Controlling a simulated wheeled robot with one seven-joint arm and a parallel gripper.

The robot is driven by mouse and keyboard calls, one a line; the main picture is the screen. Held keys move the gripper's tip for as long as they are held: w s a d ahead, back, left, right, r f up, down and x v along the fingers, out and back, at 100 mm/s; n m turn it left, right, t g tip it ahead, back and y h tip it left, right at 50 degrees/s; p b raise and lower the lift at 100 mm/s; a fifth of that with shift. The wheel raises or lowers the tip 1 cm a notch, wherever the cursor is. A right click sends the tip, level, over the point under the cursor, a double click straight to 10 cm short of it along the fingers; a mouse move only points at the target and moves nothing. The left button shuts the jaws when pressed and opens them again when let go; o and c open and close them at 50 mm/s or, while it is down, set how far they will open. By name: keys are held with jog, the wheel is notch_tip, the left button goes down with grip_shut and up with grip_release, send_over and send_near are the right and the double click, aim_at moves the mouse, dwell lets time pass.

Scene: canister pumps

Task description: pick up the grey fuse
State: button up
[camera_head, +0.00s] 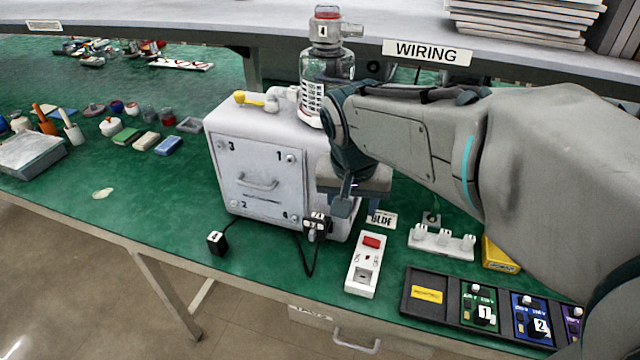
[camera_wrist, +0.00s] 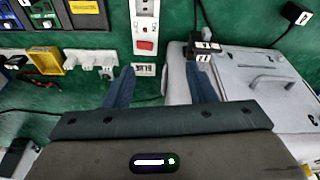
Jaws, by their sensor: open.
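I cannot single out the grey fuse for certain. A white strip (camera_head: 442,243) with several pale upright pegs stands right of my gripper in the head view. It also shows in the left part of the wrist view (camera_wrist: 93,59). A small grey square piece (camera_head: 432,218) with a pale top sits just behind the strip. My gripper (camera_head: 358,204) hangs above the table beside the right side of the white cabinet. In the wrist view its two blue fingers (camera_wrist: 161,84) stand apart with nothing between them. My arm hides part of the table behind it.
The white cabinet (camera_head: 255,165) carries a canister (camera_head: 325,70). Black plugs (camera_head: 217,243) and a cable lie by it. A white switch box (camera_head: 366,262), a yellow box (camera_head: 498,254) and a black module tray (camera_head: 428,311) line the front. The green table is clear at left front.

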jog(key=m, duration=0.1)
send_near(318, 216)
jog(key=f, duration=0.3)
jog(key=shift+w+a+m, duration=0.2)
jog(key=shift+a+m, duration=0.05)
jog(key=shift+m, duration=0.05)
jog(key=shift+d+p+x, duration=0.15)
jog(key=shift+p+x, duration=0.05)
jog(key=shift+x, duration=1.2)
jog(key=shift+d+p+x, duration=0.15)
jog(key=shift+x, duration=1.3)
jog(key=shift+w+r, duration=0.1)
jog(key=shift+w, duration=0.05)
jog(key=c, duration=1.1)
